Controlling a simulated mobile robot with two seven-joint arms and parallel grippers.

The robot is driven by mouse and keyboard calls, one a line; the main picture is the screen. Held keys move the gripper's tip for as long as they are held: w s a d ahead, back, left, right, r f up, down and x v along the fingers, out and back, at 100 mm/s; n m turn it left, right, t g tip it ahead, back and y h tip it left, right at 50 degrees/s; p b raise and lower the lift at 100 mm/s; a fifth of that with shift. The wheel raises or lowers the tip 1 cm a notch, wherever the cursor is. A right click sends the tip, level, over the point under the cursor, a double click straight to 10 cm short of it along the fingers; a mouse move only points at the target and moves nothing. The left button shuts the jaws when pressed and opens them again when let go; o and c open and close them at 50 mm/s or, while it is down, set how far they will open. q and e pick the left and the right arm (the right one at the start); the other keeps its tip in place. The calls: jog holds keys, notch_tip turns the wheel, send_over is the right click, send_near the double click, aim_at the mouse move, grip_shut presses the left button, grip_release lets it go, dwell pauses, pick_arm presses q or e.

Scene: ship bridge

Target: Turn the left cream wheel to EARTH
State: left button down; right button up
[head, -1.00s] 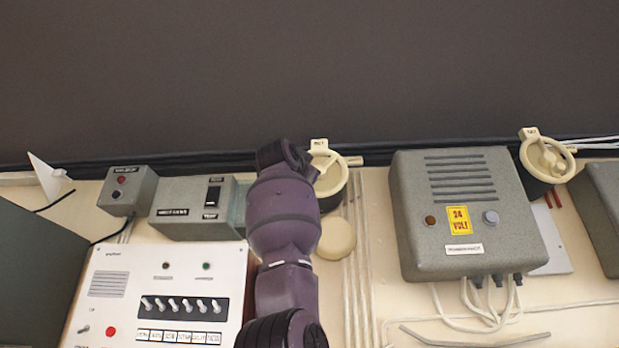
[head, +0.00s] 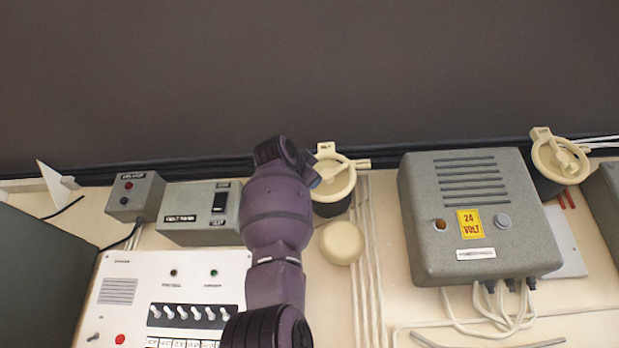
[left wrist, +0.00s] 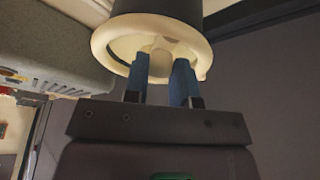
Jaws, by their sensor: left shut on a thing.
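The left cream wheel (head: 335,190) is on a dark round housing at the wall, just right of my left arm in the head view. My right gripper is not in view.
A second cream wheel (head: 560,158) is at the far right. A grey 24 VOLT box (head: 480,215) stands between the wheels. A cream round knob (head: 342,243) sits just below the left wheel. A white switch panel (head: 130,265) and grey boxes are at left.

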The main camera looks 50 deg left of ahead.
pick_arm(q)
jog(key=c, duration=0.9)
grip_release()
jog(key=shift+c, duration=0.2)
jog(key=b+v, duration=0.4)
jog(key=v, duration=0.7)
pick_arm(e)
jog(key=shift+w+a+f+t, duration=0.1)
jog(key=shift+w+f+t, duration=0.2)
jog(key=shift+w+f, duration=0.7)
pick_arm(q)
jog(key=shift+r, duration=0.1)
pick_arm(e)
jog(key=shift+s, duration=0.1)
